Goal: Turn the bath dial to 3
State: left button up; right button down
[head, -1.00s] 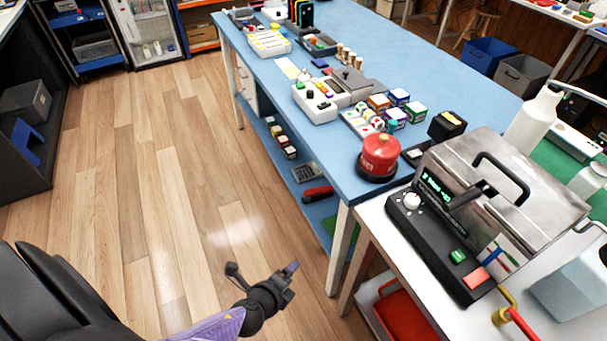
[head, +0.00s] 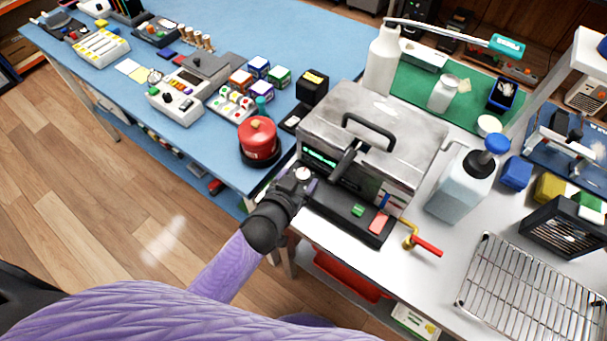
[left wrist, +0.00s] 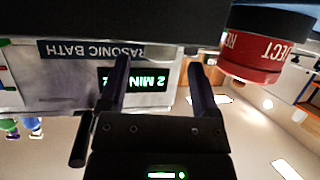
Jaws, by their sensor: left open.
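The ultrasonic bath (head: 395,145) is a grey metal box with a black handle on its lid and a black control panel (head: 345,215) in front. Its white dial (head: 303,174) sits at the panel's left end. My left gripper (head: 300,187) is open right at the dial; I cannot tell whether its fingers touch or straddle it. In the left wrist view the fingers (left wrist: 158,68) are apart, and the bath's display (left wrist: 138,80) appears upside down, reading "2 MIN". The dial is not visible there. My right gripper is not in view.
A red "REJECT" canister (head: 258,140) stands close left of the gripper. A red-handled tap (head: 425,245) sticks out at the panel's right. A clear jug with a blue cap (head: 462,185) and a wire rack (head: 530,295) are further right on the white table.

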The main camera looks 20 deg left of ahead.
aim_at(303, 175)
pick_arm(q)
jog(key=shift+x, duration=1.05)
grip_shut()
